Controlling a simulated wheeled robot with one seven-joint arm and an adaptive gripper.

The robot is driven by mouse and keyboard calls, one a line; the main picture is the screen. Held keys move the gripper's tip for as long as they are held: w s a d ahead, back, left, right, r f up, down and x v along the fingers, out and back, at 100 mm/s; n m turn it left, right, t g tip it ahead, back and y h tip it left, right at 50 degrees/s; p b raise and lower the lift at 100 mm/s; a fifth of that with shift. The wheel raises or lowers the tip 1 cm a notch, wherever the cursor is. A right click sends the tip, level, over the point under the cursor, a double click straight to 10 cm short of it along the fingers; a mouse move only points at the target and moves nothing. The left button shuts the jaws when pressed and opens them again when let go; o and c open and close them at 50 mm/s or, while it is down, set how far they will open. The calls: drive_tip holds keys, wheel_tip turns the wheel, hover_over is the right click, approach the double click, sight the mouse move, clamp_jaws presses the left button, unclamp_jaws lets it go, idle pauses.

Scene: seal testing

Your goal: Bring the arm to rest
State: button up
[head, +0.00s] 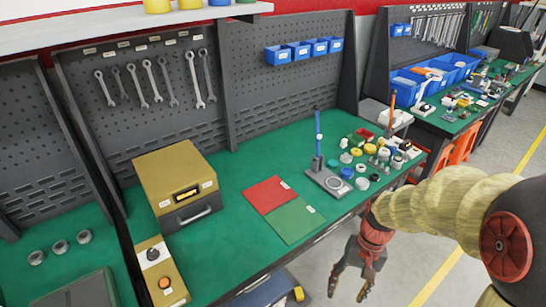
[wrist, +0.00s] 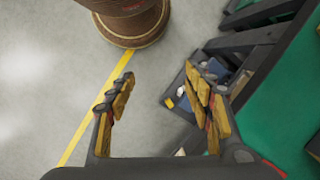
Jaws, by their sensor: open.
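My gripper (head: 350,289) hangs at the end of my arm in front of the bench's front edge in the head view, over the grey floor. Its two fingers are apart with nothing between them. In the wrist view my gripper (wrist: 162,102) is open and empty too, with floor showing between the fingers. My arm reaches in from the right of the head view, clear of the bench top.
The green bench (head: 224,239) holds a yellow-topped box (head: 178,172), a red mat (head: 268,193), a green mat (head: 294,220), a grey stand (head: 327,180) and several small parts. A yellow floor line (wrist: 92,112) runs beside the bench.

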drive_tip(key=s+r+n+t+h+b, duration=0.1)
drive_tip(key=s+r+t+b, duration=0.2)
drive_tip(key=r, duration=0.3)
drive_tip(key=s+a+r+n+t+h+b, duration=0.1)
drive_tip(key=s+r+n+t+b, duration=0.1)
drive_tip(key=s+r+t+b, duration=0.2)
wheel_tip(320, 180, up, 3)
drive_tip(key=shift+s+r+t, duration=0.2)
drive_tip(key=shift+s+t, duration=0.05)
drive_tip(key=shift+t, duration=0.15)
idle(0.4)
